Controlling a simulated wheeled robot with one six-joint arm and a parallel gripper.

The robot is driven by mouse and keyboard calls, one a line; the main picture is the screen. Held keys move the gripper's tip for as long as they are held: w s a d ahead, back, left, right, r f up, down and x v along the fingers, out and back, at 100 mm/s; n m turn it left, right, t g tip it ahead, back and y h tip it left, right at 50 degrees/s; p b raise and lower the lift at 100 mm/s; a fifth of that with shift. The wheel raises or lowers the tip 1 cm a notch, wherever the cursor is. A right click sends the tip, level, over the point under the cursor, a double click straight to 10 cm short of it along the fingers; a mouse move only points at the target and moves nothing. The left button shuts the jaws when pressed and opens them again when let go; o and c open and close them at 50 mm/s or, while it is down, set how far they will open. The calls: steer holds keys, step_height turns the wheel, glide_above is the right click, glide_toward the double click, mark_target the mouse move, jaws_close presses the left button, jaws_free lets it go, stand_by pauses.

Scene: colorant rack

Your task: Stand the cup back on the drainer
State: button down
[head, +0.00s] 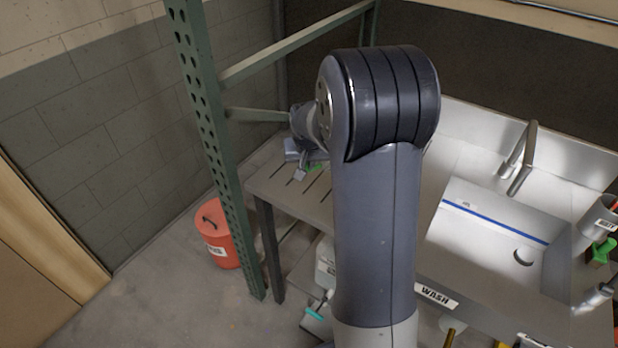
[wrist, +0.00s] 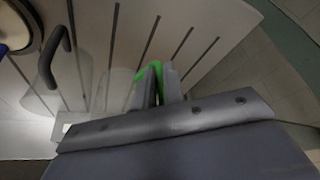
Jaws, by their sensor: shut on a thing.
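My gripper (wrist: 168,84) is shut on the green handle (wrist: 152,74) of the cup, over the slotted drainer (wrist: 205,20). A pale, see-through shape (wrist: 116,88) beside the fingers looks like the cup's body; its outline is faint and its lower part is hidden by my gripper. I cannot tell whether the cup touches the drainer or how it tilts. In the head view a bit of the green handle (head: 316,167) shows beside my gripper (head: 300,160), over the left end of the drainer (head: 268,183); my arm hides much of this area.
A dark-handled vessel (wrist: 54,58) stands left of the cup in the wrist view. A green post (head: 215,150) rises close to the drainer's left end. The sink (head: 485,245) and tap (head: 520,160) are at right. A red bucket (head: 218,235) stands on the floor.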

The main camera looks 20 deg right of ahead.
steer(key=shift+f, duration=2.95)
steer(key=shift+f, duration=0.15)
steer(key=c, duration=1.5)
jaws_free()
steer(key=shift+s+r, duration=0.1)
steer(key=shift+r, duration=0.3)
steer(key=v, duration=1.1)
steer(key=shift+r+b, duration=0.25)
steer(key=shift+b, duration=0.1)
steer(key=shift+s+a, duration=0.1)
steer(key=shift+a, duration=0.05)
